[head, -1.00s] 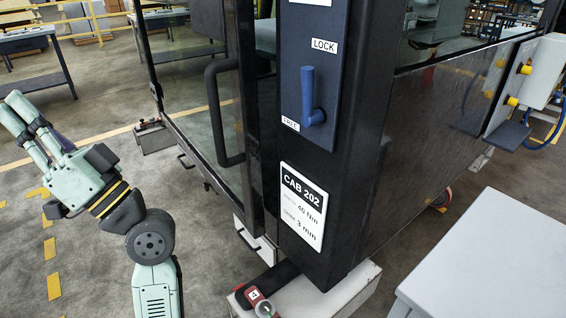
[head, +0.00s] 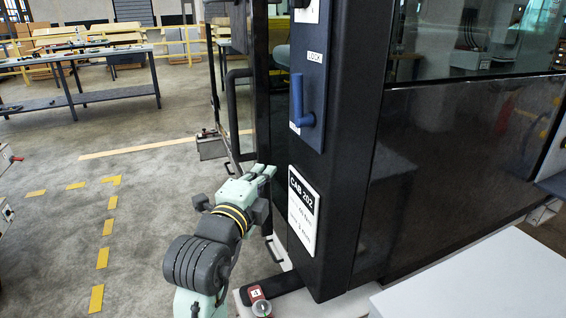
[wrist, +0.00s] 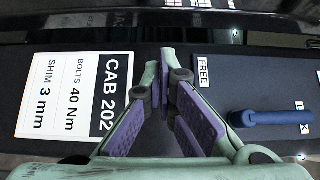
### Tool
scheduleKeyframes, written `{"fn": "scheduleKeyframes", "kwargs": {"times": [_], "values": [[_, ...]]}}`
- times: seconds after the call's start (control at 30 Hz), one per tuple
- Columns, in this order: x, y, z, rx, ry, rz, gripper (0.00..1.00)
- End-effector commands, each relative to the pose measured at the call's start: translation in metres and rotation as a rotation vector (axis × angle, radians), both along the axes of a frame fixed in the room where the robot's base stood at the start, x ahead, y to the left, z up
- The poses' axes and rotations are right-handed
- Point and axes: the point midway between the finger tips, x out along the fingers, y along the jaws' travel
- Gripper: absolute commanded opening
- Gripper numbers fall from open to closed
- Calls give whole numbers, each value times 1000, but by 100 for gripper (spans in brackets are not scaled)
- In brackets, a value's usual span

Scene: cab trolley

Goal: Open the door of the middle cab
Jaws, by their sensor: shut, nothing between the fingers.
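The glass cab door (head: 243,95) with its long black handle (head: 236,112) is left of the dark post in the head view. I cannot tell whether the door is ajar. A blue lever (head: 297,95) on the post stands upright, its free end near the LOCK mark. My gripper (head: 270,172) is shut and empty, in front of the post, lower than the lever and handle. In the wrist view, my gripper (wrist: 170,85) lies between the CAB 202 label (wrist: 75,97) and the lever, apparently holding neither.
The post (head: 340,170) and dark side panel (head: 450,180) block the right. A pale flat-topped box (head: 480,285) is at front right. A small red device (head: 259,300) sits at the post's foot. Open floor (head: 60,235) with yellow marks is at left.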

Motion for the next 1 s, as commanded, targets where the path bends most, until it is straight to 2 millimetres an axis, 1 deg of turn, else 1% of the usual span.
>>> {"fn": "scheduleKeyframes", "kwargs": {"times": [0.07, 0.17, 0.4, 0.6, 0.77, 1.0], "values": [[2, -5, 0, 11, 0, -18, 0], [12, -10, 1, 11, 0, -18, 0], [53, -27, 2, 10, 1, -17, 0], [79, -38, 1, 10, 0, -15, 0], [89, -42, 0, 10, -2, -14, 0], [90, -42, -1, 10, -2, -13, 0]]}}
